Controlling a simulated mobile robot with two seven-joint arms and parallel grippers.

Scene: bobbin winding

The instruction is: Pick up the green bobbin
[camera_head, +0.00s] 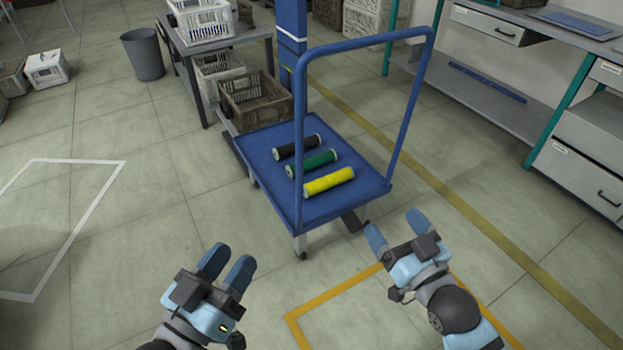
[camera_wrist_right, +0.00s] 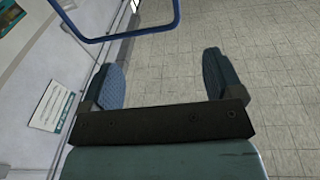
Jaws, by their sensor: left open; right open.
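The green bobbin (camera_head: 314,162) lies on the blue cart (camera_head: 262,146), between a black bobbin (camera_head: 298,147) behind it and a yellow bobbin (camera_head: 328,181) in front of it. My left gripper (camera_head: 226,268) is open and empty, low in the head view, in front of the cart and to its left. My right gripper (camera_head: 396,230) is open and empty, in front of the cart to the right, apart from the bobbins. In the right wrist view, its two fingers (camera_wrist_right: 160,85) stand wide apart with only floor between them. No bobbin shows in that view.
The cart's blue handle frame (camera_head: 407,105) rises in front of the bobbins on the right. Crates (camera_head: 256,100) and a shelf unit stand behind the cart. A grey bin (camera_head: 143,54) stands at the back left. A workbench (camera_head: 500,90) lines the right. The floor before the cart is clear.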

